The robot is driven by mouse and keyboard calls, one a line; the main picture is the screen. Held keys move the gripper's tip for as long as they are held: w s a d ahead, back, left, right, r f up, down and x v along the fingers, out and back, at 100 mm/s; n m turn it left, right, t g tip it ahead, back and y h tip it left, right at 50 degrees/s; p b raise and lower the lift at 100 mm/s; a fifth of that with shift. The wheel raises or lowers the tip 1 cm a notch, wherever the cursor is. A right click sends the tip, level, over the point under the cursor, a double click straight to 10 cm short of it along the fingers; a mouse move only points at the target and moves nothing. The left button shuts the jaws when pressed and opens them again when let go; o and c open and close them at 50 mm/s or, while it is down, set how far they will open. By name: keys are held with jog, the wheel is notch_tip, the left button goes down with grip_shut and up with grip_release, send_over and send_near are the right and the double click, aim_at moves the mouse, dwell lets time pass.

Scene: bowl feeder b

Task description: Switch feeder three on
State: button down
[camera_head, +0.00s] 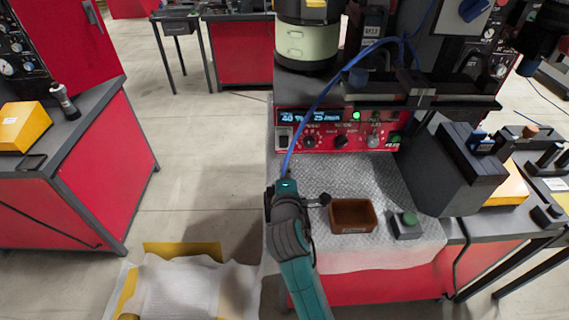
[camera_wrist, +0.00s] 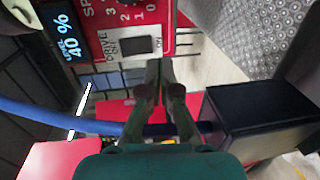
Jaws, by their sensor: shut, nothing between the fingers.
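The feeder's red control panel (camera_head: 338,140) faces me in the head view, below a round pale-green bowl unit (camera_head: 306,45). Its blue display (camera_head: 310,116) is lit, and a green lamp (camera_head: 356,115) glows. A black rocker switch (camera_wrist: 139,45) marked ON, with a DRIVE label beside it, shows in the wrist view; the switch is at the panel's left end in the head view (camera_head: 284,138). My gripper (camera_wrist: 159,66) is shut and empty, its tips close to the switch's edge. I cannot tell whether they touch. No feeder number is readable.
On the silvery mat (camera_head: 330,177) stand a brown tray (camera_head: 352,215) and a grey box with a green button (camera_head: 408,221). A dark grey housing (camera_head: 445,170) stands at right. A blue cable (camera_head: 325,95) runs up past the panel. Open floor lies left.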

jog(key=s, duration=0.8)
jog(key=shift+s+f, duration=0.15)
jog(key=shift+f, duration=0.3)
